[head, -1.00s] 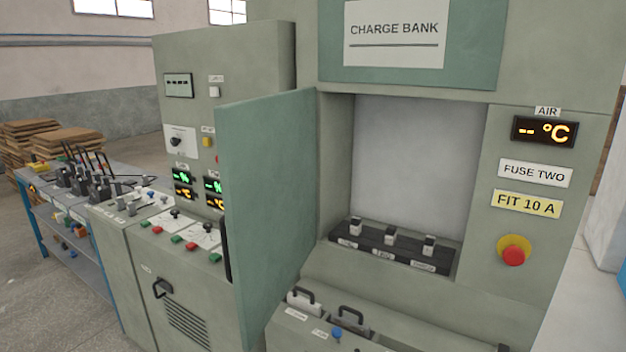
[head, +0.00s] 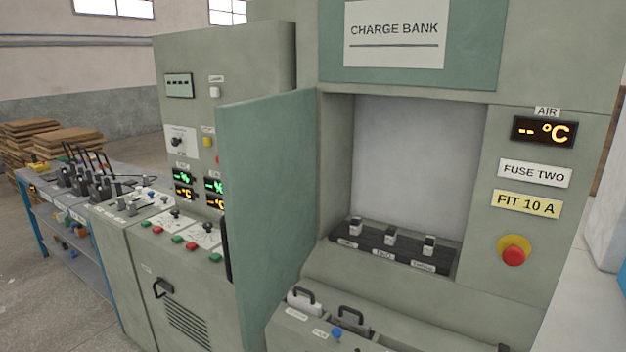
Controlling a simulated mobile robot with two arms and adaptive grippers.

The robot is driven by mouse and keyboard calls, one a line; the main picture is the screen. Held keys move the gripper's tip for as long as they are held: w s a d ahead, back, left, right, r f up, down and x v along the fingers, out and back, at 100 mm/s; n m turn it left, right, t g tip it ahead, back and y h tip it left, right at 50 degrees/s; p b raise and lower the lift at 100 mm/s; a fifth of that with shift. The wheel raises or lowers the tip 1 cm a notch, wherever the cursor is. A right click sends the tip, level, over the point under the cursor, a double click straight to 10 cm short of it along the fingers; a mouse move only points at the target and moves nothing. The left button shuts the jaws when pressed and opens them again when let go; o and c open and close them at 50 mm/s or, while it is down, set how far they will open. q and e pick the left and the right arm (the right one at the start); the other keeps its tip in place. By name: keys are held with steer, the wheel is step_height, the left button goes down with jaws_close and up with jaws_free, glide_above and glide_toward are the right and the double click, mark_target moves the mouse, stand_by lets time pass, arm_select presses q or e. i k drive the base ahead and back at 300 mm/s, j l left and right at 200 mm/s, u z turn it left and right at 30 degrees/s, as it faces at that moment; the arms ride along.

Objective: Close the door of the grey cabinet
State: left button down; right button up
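The grey-green cabinet (head: 473,200) labelled CHARGE BANK stands at the centre right of the head view. Its door (head: 268,195) is hinged on the left side of the opening and stands wide open, swung out toward me. A dark handle (head: 227,250) shows at the door's free edge. Inside the opening is a pale back wall (head: 405,165) and a dark strip (head: 390,246) with three fuse-like blocks. Neither of my grippers is in view.
A red knob on a yellow ring (head: 513,255) is right of the opening. Below it, a ledge holds handled blocks (head: 351,316). A control console (head: 180,260) stands left, partly behind the door. A workbench (head: 70,215) with levers is farther left. Open floor (head: 45,310) lies at lower left.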

mark_target(267, 145)
steer(key=i+j+z, duration=0.2)
steer(key=j, duration=0.25)
steer(key=i+j+z, duration=0.2)
steer(key=j, duration=0.25)
steer(key=i+j+z, duration=0.25)
steer(key=j, duration=0.25)
steer(key=j+z, duration=0.2)
steer(key=j, duration=0.3)
steer(key=j+z, duration=0.2)
steer(key=j, duration=0.3)
steer(key=i, duration=0.05)
